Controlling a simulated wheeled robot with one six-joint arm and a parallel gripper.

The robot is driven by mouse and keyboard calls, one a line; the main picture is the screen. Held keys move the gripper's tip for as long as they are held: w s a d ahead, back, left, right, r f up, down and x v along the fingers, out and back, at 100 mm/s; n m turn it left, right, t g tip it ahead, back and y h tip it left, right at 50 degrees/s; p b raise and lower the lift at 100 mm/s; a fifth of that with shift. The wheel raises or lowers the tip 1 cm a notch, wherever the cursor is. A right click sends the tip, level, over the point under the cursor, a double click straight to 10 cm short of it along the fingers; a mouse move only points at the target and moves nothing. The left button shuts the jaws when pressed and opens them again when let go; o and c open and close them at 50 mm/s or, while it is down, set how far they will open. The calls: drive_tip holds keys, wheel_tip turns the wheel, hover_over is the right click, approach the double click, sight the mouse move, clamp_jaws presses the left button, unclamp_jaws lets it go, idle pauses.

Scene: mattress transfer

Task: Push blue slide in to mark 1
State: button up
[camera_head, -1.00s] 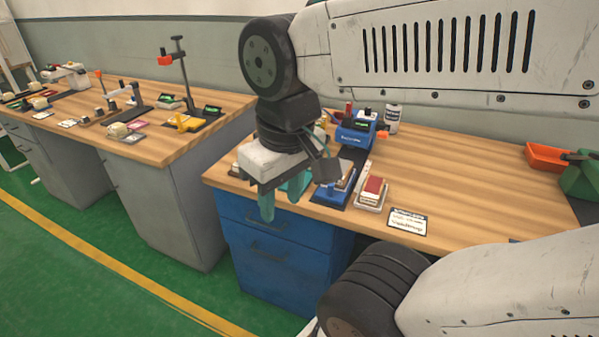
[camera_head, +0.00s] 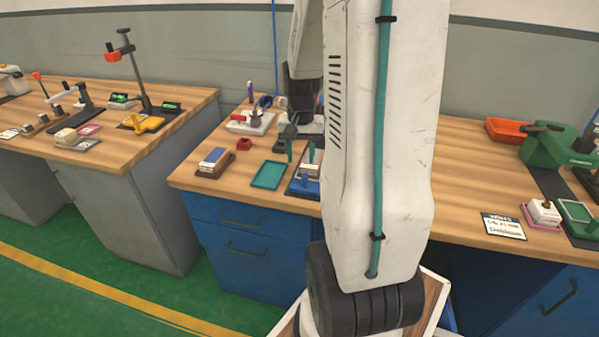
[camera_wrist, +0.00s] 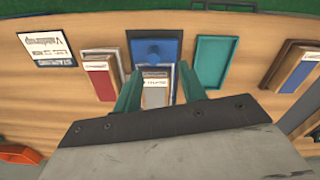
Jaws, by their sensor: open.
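The blue slide (camera_wrist: 152,48) with a round knob sits in a dark frame in the wrist view. It also shows in the head view (camera_head: 304,186), partly hidden by my arm. A pale labelled piece (camera_wrist: 155,88) adjoins it, between my finger tips in the picture; its marks are too small to read. My gripper (camera_wrist: 160,70) is open, its two teal fingers either side of that piece. In the head view my gripper (camera_head: 301,153) points down over the bench near the slide's frame. I cannot tell whether the fingers touch anything.
A teal tray (camera_head: 269,174) and a blue-topped block (camera_head: 213,161) are left of the slide. An orange tray (camera_head: 509,131) stands far right.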

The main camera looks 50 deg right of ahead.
sight(304, 174)
drive_tip(key=f, duration=0.5)
drive_tip(key=d+f, duration=0.1)
drive_tip(key=f, duration=0.2)
drive_tip(key=shift+s+d+f, duration=0.1)
drive_tip(key=shift+s+f, duration=0.05)
drive_tip(key=shift+f, duration=0.2)
clamp_jaws()
